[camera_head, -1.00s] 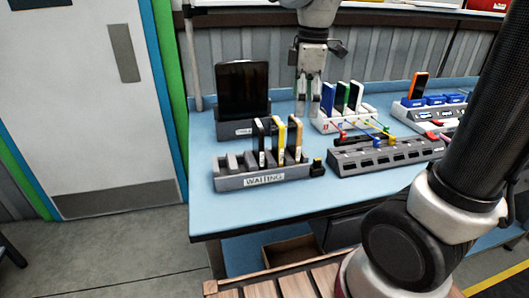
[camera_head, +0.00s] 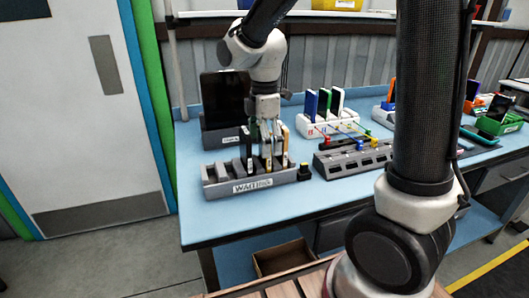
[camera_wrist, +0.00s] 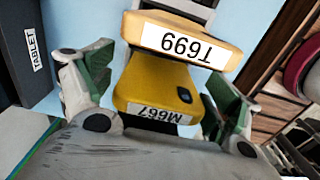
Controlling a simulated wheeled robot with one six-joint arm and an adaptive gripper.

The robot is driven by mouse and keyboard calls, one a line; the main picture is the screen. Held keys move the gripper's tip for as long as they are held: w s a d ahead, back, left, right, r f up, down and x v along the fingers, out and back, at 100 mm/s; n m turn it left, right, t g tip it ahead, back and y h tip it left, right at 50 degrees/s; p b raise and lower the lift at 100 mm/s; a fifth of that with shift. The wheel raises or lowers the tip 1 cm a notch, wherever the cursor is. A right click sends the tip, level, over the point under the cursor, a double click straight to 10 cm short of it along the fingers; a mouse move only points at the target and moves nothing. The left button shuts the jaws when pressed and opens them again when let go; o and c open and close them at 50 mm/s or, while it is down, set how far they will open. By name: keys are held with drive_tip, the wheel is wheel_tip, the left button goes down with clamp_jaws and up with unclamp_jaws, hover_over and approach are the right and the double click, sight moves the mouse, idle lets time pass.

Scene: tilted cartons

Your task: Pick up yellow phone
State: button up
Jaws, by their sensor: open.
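A yellow phone labelled M667 (camera_wrist: 150,84) stands between the spread fingers of my gripper (camera_wrist: 157,97) in the wrist view. In the head view my gripper (camera_head: 265,135) is low over the grey WAITING rack (camera_head: 222,188) and partly hides the yellow phone (camera_head: 267,158). My gripper is open; whether a finger touches the phone is unclear. A second yellow-orange phone labelled T699 (camera_wrist: 215,28) is close beside the first; its tan edge shows in the head view (camera_head: 284,148). A black phone (camera_head: 248,147) stands in the rack to the left.
A dark tablet (camera_head: 222,98) stands in a holder behind the rack. A white rack (camera_head: 315,127) with several phones and a grey cable block (camera_head: 350,160) stand to the right. The blue table (camera_head: 215,222) is clear in front of the rack.

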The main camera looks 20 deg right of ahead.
drive_tip(key=shift+c, duration=0.3)
drive_tip(key=c, duration=1.1)
drive_tip(key=shift+o, duration=0.2)
wheel_tip(320, 180, up, 10)
drive_tip(key=shift+r, duration=0.1)
drive_tip(key=shift+r, duration=0.75)
wheel_tip(320, 180, up, 3)
drive_tip(key=shift+f, duration=0.1)
idle(0.3)
